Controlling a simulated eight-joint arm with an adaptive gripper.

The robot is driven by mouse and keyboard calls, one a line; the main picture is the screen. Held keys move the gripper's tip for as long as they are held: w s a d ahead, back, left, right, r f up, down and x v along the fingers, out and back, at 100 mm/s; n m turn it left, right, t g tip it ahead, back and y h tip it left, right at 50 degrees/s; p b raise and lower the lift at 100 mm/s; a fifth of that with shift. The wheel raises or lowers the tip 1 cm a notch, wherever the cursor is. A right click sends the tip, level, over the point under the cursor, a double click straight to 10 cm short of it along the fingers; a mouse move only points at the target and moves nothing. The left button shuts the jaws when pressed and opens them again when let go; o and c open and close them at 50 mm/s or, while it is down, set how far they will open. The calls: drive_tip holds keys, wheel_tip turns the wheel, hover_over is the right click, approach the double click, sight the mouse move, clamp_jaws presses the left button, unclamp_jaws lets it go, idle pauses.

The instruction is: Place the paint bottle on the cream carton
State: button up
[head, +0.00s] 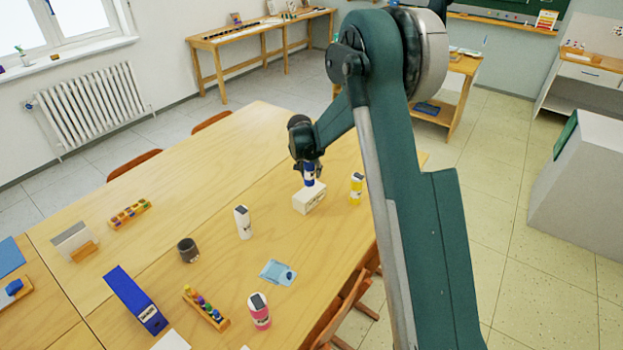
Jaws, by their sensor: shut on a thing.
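The cream carton (309,201) is a small pale box on the wooden table, right of the table's middle. A blue paint bottle (309,181) is upright just above the carton. My gripper (309,168) points down and is shut on the upper part of the blue bottle. The bottle's bottom is at the carton's top in this view; I cannot tell whether they touch. The fingertips are small and partly dark against the arm.
A yellow bottle (356,188) stands close to the right of the carton. A pink bottle (259,311) and a blue cloth (277,272) are nearer. The table (185,205) has free room at the back left.

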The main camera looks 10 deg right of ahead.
sight(307, 163)
drive_tip(key=shift+f, duration=1.8)
drive_tip(key=shift+f+b, duration=0.15)
drive_tip(key=shift+b, duration=0.15)
drive_tip(key=o, duration=1.1)
drive_tip(key=shift+p+v, duration=0.65)
drive_tip(key=shift+v, duration=5.5)
drive_tip(key=shift+w, duration=0.1)
